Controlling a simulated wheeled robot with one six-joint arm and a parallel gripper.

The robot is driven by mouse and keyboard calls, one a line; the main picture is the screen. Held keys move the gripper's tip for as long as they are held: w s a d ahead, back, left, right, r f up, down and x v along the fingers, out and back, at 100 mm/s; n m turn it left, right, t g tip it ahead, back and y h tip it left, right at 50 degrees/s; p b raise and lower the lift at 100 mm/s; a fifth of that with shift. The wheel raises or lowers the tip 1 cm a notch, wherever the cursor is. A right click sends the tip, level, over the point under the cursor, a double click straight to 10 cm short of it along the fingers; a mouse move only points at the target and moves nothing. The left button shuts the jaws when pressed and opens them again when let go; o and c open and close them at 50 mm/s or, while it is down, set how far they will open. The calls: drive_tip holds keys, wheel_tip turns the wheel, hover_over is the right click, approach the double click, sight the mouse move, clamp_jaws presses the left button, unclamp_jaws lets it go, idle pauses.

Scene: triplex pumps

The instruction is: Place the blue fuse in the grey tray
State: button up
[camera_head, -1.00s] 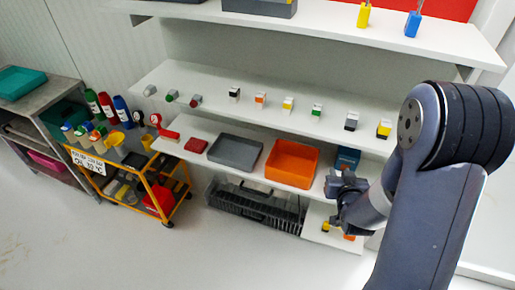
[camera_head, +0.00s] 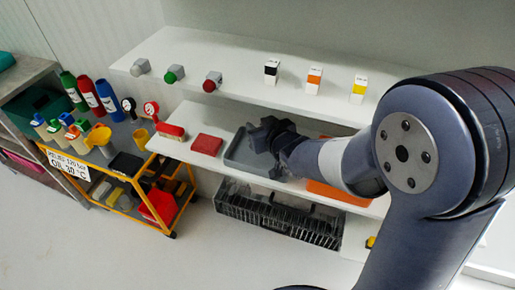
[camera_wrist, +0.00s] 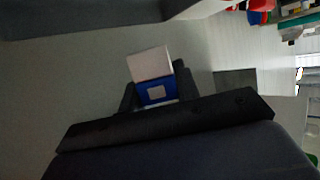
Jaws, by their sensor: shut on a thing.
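The blue fuse (camera_wrist: 156,93), a small block with a blue body and a white part, sits between the two dark fingers of my gripper (camera_wrist: 155,86) in the wrist view. The gripper is shut on it. In the head view my gripper (camera_head: 262,136) is over the grey tray (camera_head: 235,158) on the middle shelf and covers part of it. The fuse cannot be made out in the head view. I cannot tell its height above the tray. No other content of the tray is visible.
An orange tray (camera_head: 345,195) is right of the grey tray, partly behind my arm. A red box (camera_head: 207,144) lies to its left. The shelf above holds knobs and small blocks (camera_head: 314,80). A black slotted crate (camera_head: 280,222) stands below. An orange trolley (camera_head: 150,190) is at left.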

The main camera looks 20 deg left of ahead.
drive_tip(key=shift+d+f+b, duration=0.1)
drive_tip(key=shift+f+b, duration=0.5)
drive_tip(key=shift+f, duration=2.95)
drive_tip(key=shift+f, duration=0.15)
drive_tip(key=o, duration=1)
drive_tip(key=shift+c, duration=0.2)
drive_tip(key=shift+s+r, duration=0.1)
drive_tip(key=shift+r, duration=0.15)
drive_tip(key=p+v, duration=0.1)
drive_tip(key=v, duration=1)
drive_tip(key=shift+s+d+r, duration=0.1)
drive_tip(key=shift+s+d, duration=0.2)
